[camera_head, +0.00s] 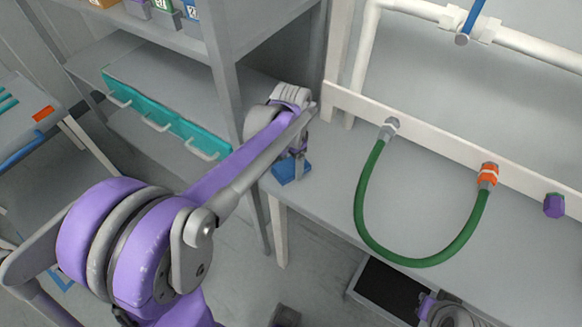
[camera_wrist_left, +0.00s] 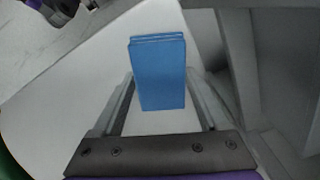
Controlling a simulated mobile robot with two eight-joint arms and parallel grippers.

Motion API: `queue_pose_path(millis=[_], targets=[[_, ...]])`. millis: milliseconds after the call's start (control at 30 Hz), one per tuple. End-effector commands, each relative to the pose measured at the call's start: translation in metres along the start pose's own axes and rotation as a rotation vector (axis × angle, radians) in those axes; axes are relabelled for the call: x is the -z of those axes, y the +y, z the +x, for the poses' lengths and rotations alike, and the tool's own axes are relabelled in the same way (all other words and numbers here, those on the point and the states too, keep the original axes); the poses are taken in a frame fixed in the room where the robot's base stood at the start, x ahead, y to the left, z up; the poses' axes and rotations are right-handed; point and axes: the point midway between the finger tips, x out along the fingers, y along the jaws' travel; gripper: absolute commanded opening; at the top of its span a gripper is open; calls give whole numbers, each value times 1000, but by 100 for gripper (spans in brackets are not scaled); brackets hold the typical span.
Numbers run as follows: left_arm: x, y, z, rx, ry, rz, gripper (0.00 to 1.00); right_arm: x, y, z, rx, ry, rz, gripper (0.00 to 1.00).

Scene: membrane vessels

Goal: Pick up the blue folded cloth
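The blue folded cloth (camera_head: 291,173) lies on the grey bench top at its left end, close to the front edge. In the left wrist view the cloth (camera_wrist_left: 160,75) shows as a folded blue block with layered edges. My left gripper (camera_head: 299,168) points down at the cloth from above. Its fingers are spread, one along each side of the cloth in the left wrist view (camera_wrist_left: 161,95). I see no clear grip on the cloth; whether the fingertips touch its sides is hard to tell.
A green hose (camera_head: 365,215) loops over the bench from fittings on the white back rail (camera_head: 440,137). One fitting is orange (camera_head: 488,175); a purple knob (camera_head: 554,206) sits further right. A grey shelf unit (camera_head: 228,60) with a teal panel (camera_head: 160,115) stands left of the bench.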

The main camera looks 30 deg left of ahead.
Motion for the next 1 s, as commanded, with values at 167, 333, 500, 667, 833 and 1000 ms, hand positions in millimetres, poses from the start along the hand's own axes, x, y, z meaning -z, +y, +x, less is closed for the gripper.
queue_pose_path(millis=[167, 333, 500, 667, 833, 1000], targets=[[0, 0, 0, 0, 0, 0, 30, 0, 0, 0, 0, 0, 0, 0], [0, 0, 0, 0, 0, 0, 14, 0, 0, 0, 0, 0, 0, 0], [0, 0, -6, 0, 0, 0, 14, 0, 0, -1, 0, 0, 0, 0], [0, 0, -34, 0, 0, 0, 14, 2, 0, -3, 0, 2, 0, 0], [0, 0, -69, 0, 0, 0, 14, 4, 0, -6, 0, 3, 0, 0], [0, 0, -93, 0, 0, 0, 14, 6, 0, -7, 0, 4, 0, 0]])
